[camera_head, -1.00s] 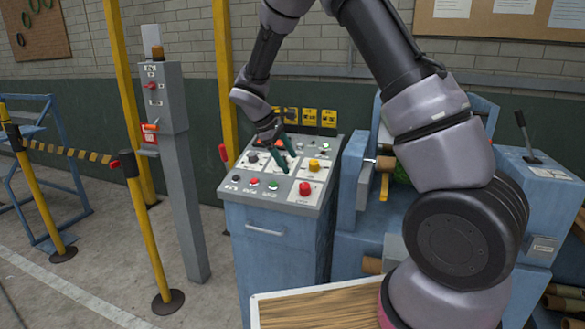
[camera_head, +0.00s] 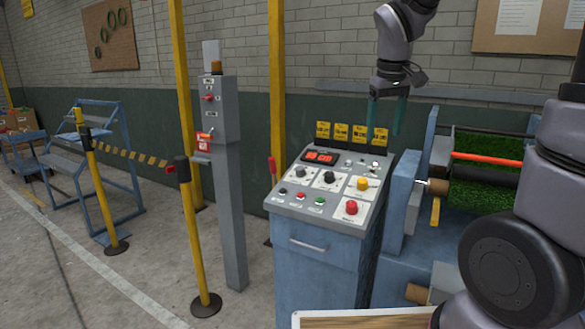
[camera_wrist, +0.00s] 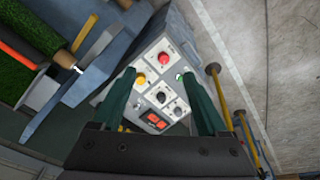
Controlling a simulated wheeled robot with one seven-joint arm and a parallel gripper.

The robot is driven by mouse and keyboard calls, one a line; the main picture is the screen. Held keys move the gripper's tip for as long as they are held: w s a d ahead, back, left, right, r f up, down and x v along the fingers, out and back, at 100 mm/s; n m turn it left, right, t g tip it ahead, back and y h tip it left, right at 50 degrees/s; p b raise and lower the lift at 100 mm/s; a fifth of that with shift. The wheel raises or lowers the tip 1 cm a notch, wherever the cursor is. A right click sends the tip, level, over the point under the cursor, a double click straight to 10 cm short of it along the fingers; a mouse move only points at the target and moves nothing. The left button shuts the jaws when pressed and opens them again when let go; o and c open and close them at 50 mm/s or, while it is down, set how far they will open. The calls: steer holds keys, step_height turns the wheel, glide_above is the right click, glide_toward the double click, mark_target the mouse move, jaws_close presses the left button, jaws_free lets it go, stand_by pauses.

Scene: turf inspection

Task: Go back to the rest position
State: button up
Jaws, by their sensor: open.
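My gripper (camera_head: 386,115) is open and empty, its two green fingers pointing down. It hangs above the back right of the control console (camera_head: 318,256), clear of the panel. In the wrist view my gripper (camera_wrist: 160,95) has its fingers spread wide, with the console panel (camera_wrist: 168,88) below and between them. The panel carries a red mushroom button (camera_head: 351,207), a yellow knob (camera_head: 363,184), black dials (camera_head: 329,177) and a lit red display (camera_head: 320,157).
Right of the console is a blue machine with a green turf roll (camera_head: 485,160) and an orange-red bar (camera_head: 487,159). A grey post (camera_head: 222,180) and a yellow barrier post (camera_head: 192,235) stand left.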

steer(key=s+d+r+m+t+y, duration=0.1)
steer(key=s+r+m+t, duration=0.1)
steer(key=s, duration=0.5)
steer(key=s+d+r+m+t+y, duration=0.1)
steer(key=s+r+m+t, duration=0.1)
steer(key=s+r+m, duration=0.2)
steer(key=shift+s+d+r+m+y, duration=0.3)
steer(key=shift+s+m, duration=0.3)
steer(key=shift+s, duration=1.15)
